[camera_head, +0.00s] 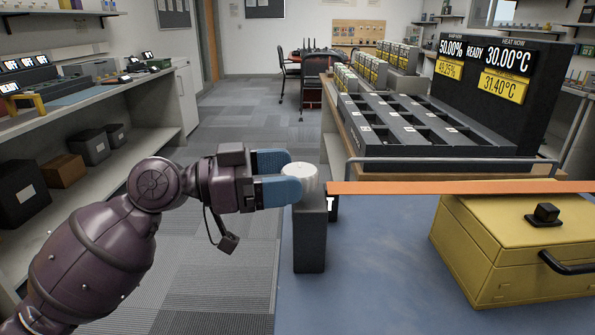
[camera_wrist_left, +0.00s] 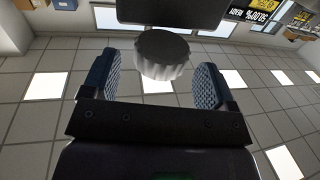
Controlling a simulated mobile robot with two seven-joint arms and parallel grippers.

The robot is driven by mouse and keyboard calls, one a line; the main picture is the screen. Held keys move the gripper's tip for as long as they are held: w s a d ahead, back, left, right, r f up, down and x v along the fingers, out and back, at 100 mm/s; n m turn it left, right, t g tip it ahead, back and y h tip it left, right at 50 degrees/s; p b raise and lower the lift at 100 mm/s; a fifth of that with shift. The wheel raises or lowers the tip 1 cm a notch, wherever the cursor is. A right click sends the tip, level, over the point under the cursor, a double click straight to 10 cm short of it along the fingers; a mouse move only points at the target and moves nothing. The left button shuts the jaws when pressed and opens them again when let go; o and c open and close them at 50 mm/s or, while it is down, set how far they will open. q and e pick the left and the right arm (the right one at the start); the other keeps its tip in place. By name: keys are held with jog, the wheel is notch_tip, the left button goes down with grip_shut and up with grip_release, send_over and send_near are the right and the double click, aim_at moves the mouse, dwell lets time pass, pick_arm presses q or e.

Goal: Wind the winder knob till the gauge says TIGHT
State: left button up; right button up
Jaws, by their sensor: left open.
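The winder knob (camera_head: 307,181) is a white, ribbed cylinder at the top of a dark upright post (camera_head: 309,240) at the blue table's left edge. My left gripper (camera_head: 287,174) reaches in from the left with blue finger pads, open, its tips at the knob's left side. In the left wrist view the knob (camera_wrist_left: 162,58) sits between the two parted fingers, with a gap on each side. My right gripper is out of view.
An orange strap (camera_head: 440,187) runs right from the post, over a yellow case (camera_head: 505,245) with a black handle. Behind stands a black slotted rack (camera_head: 425,130) with a metal rail and a display panel (camera_head: 500,75). The blue tabletop (camera_head: 375,270) is clear in front.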

pick_arm(q)
jog(key=s+a, duration=0.1)
jog(key=a, duration=0.6)
jog(key=shift+s+a, duration=0.3)
jog(key=shift+a, duration=0.1)
